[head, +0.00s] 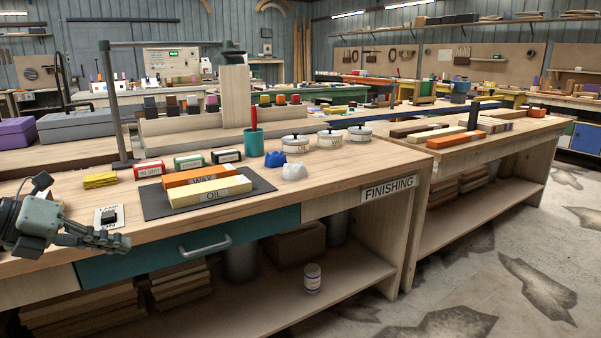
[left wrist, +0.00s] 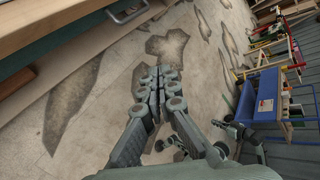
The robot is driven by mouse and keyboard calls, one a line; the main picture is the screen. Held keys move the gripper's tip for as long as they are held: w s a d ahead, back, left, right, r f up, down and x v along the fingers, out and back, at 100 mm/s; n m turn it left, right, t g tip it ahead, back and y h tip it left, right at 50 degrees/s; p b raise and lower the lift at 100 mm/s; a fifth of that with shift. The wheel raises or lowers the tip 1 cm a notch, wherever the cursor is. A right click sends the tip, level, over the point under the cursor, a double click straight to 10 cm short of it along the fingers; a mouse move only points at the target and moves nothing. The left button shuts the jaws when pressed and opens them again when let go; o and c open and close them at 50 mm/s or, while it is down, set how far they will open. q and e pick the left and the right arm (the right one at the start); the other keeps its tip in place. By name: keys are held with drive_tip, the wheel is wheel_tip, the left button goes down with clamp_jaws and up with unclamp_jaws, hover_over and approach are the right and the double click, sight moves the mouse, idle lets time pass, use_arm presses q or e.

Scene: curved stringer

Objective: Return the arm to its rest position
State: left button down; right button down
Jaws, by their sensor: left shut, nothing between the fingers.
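My left gripper (head: 118,243) comes in at the left of the head view, in front of the bench's front edge near a small switch plate (head: 108,217). Its fingers are together with nothing between them. In the left wrist view the shut fingers (left wrist: 158,80) point out over the bare, stained floor. My right gripper is not in the head view.
The wooden bench (head: 330,185) bears a dark mat (head: 155,203) with a yellow block (head: 210,191) and an orange block (head: 198,175). A teal drawer (head: 240,232) with a metal handle is below. A second bench (head: 480,150) stands at right. Open floor (head: 480,270) lies in front.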

use_arm(q)
drive_tip(key=w+a+f+n+t+y, duration=0.1)
drive_tip(key=a+f+n+t+y, duration=0.3)
drive_tip(key=a+f+n+t, duration=0.55)
drive_tip(key=s+a+f+n+g+y, duration=0.25)
drive_tip(key=s+f+n+y, duration=0.2)
drive_tip(key=f+n, duration=0.45)
drive_tip(key=s+a+f+n+g+y, duration=0.1)
drive_tip(key=s+f+n+g+y, duration=0.25)
drive_tip(key=s+f+n, duration=0.4)
drive_tip(key=s+d+f+n+g+h, duration=0.1)
drive_tip(key=s+d+f+n+g, duration=0.2)
drive_tip(key=s+d+f, duration=0.4)
drive_tip(key=s+d+f+n+g+h, duration=0.1)
drive_tip(key=s+d+f+n+g, duration=0.2)
drive_tip(key=s+d+f, duration=0.4)
drive_tip(key=d+f+g, duration=0.1)
drive_tip(key=d+f, duration=0.1)
drive_tip(key=d, duration=0.3)
drive_tip(key=shift+f+n+g, duration=0.15)
drive_tip(key=shift+n+g, duration=0.2)
drive_tip(key=shift+n, duration=0.05)
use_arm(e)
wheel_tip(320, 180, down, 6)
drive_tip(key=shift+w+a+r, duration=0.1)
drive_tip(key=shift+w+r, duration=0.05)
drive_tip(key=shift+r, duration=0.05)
use_arm(q)
drive_tip(key=shift+d, duration=0.15)
